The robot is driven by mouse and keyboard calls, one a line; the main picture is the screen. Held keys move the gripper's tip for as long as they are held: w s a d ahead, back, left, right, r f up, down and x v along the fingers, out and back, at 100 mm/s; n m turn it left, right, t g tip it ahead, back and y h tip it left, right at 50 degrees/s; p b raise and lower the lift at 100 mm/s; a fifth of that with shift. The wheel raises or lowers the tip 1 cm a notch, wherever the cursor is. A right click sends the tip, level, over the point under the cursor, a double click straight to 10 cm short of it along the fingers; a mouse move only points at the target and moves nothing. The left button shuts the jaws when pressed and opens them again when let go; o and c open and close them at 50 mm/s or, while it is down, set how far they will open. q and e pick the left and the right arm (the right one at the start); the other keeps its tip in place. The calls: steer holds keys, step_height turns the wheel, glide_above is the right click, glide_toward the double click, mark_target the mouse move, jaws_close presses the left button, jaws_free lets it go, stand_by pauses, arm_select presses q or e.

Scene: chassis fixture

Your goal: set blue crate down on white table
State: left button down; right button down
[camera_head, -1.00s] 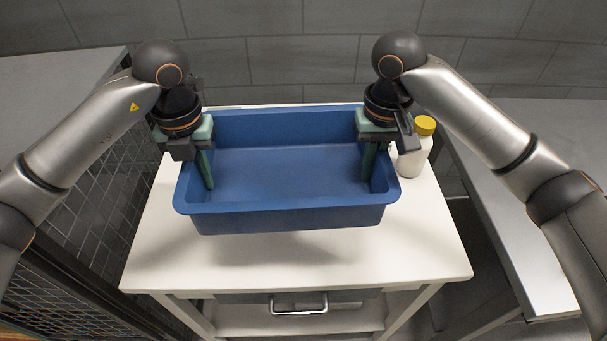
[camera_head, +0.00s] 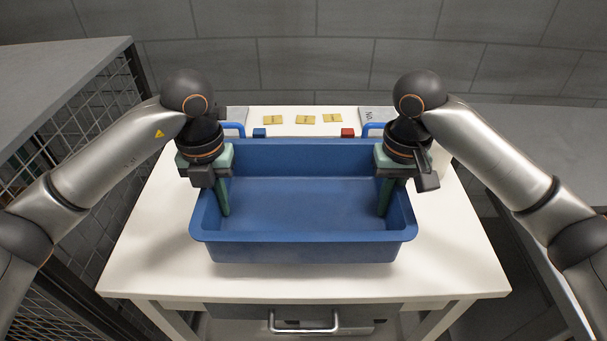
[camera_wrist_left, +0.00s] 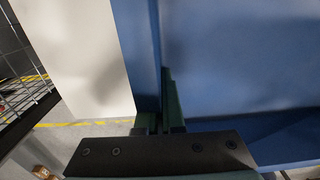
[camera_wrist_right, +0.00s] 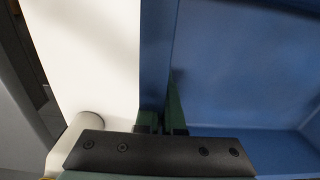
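The blue crate (camera_head: 310,250) is level and looks empty, over the middle of the white table (camera_head: 135,265). My left gripper (camera_head: 218,190) is shut on the crate's left wall, one finger showing inside it. My right gripper (camera_head: 390,192) is shut on the right wall in the same way. The left wrist view shows the left fingers (camera_wrist_left: 163,112) pinching the crate's rim, and the right wrist view shows the right fingers (camera_wrist_right: 162,115) likewise. The crate's underside is hidden, so I cannot tell whether it touches the tabletop.
Yellow labels (camera_head: 305,119), a small blue block (camera_head: 259,133) and a red block (camera_head: 347,132) are at the table's back. A white bottle (camera_head: 440,160) stands right of the crate, mostly hidden by my right gripper. A wire-mesh cabinet (camera_head: 95,110) is at left. The table's front is clear.

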mark_target(224, 221)
arm_select(q)
steer(key=shift+a+f, duration=0.1)
steer(key=shift+a, duration=0.05)
arm_select(e)
steer(key=shift+d+f, duration=0.1)
steer(key=shift+d, duration=0.05)
